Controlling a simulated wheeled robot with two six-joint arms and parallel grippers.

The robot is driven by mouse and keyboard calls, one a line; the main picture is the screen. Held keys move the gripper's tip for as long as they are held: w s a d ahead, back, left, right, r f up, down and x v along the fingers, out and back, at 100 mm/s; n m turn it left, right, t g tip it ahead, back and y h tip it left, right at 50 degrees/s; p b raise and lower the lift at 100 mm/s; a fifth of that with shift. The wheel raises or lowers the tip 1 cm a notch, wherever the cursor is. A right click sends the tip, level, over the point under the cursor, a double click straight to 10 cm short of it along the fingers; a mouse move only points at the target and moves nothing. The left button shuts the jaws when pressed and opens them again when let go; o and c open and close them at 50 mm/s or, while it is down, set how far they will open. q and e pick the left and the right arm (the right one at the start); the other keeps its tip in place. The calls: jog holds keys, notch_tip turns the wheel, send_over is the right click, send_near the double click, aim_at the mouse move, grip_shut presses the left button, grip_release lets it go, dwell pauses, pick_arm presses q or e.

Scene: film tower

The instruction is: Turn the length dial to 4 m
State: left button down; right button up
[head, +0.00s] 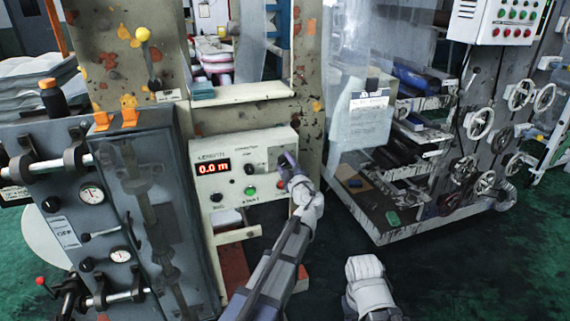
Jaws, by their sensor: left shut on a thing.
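The control panel (232,150) is a pale box with a "LENGTH" label. Its red display (213,167) reads 0.0 m. My left gripper (287,163) is at the panel's upper right and is shut on what appears to be the length dial, which the fingers mostly hide. A black knob (250,168) and a green button (250,191) are left of the gripper. Another dark knob (215,197) is at the panel's lower left. My right arm shows only as a white link at the bottom; its gripper is out of view.
A grey cabinet with gauges (92,194) and levers stands close on the left. A yellow-knobbed lever (142,35) is above the panel. A machine with several handwheels (479,123) stands on the right. Green floor is clear at the lower right.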

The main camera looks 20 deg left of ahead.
pick_arm(q)
jog(key=shift+n, duration=0.5)
jog(key=shift+c, duration=1.8)
grip_release()
jog(key=v, duration=0.7)
jog(key=shift+s+d, duration=0.25)
jog(key=shift+s, duration=0.1)
